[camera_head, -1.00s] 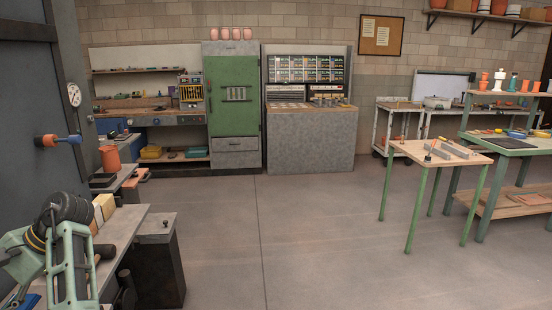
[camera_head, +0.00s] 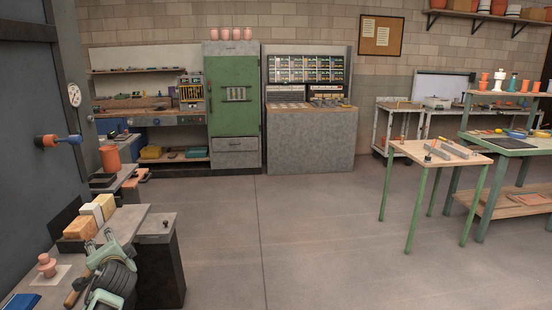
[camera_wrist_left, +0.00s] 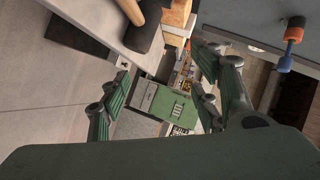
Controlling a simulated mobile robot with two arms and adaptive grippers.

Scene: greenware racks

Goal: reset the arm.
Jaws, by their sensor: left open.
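My left gripper (camera_head: 98,243) is at the lower left of the head view, over the near grey bench. Its green fingers are spread. In the left wrist view the fingers (camera_wrist_left: 160,100) stand well apart, with nothing between them but the distant green cabinet (camera_wrist_left: 165,102). The gripper holds nothing. My right gripper is in neither view.
The grey bench (camera_head: 136,219) carries tan and cream blocks (camera_head: 82,227), a small pink piece (camera_head: 47,265) and a blue item (camera_head: 22,301). A dark-headed mallet (camera_wrist_left: 145,28) lies close to the fingers. The floor (camera_head: 300,235) to the right is clear.

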